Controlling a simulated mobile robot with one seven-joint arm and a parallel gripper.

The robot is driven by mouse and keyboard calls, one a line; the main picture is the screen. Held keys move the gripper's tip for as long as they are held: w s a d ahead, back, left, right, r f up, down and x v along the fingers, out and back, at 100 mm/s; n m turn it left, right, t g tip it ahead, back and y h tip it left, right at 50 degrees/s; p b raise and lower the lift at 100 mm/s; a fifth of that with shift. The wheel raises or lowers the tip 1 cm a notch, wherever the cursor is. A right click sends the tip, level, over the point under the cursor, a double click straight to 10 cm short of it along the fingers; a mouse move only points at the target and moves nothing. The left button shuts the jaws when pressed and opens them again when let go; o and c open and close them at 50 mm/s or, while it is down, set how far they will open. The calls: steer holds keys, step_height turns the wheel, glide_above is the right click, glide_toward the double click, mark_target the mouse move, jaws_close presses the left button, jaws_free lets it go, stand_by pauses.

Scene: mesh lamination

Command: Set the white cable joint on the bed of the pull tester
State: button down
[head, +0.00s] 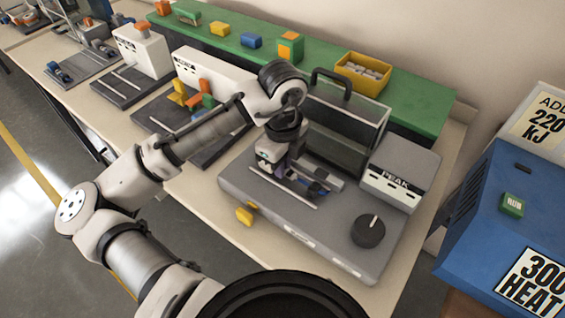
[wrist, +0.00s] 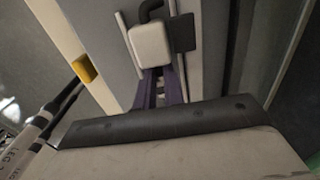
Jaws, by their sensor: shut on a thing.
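The pull tester (head: 245,187) is a wide grey machine with a flat bed, a clear-sided cover, a PEAK panel and a dark knob. My gripper (head: 302,184) is low over the bed, in front of the cover. In the wrist view its purple fingers (wrist: 159,77) are shut on the white cable joint (wrist: 150,46), a rounded white block at the fingertips. A dark bent piece shows beyond the joint and a dark block beside it. In the head view my wrist and fingers largely hide the joint. I cannot tell whether it touches the bed.
The raised cover (head: 346,103) stands close behind my gripper. The PEAK box (head: 399,176) and knob (head: 368,231) are to the right. A yellow tab (head: 245,215) is at the tester's front edge. A yellow bin (head: 362,75) sits on the green shelf. Other testers stand left.

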steer(key=shift+f, duration=0.25)
steer(key=c, duration=1.8)
jaws_free()
step_height(320, 180, up, 12)
steer(key=shift+r+b, duration=0.15)
steer(key=shift+b, duration=0.15)
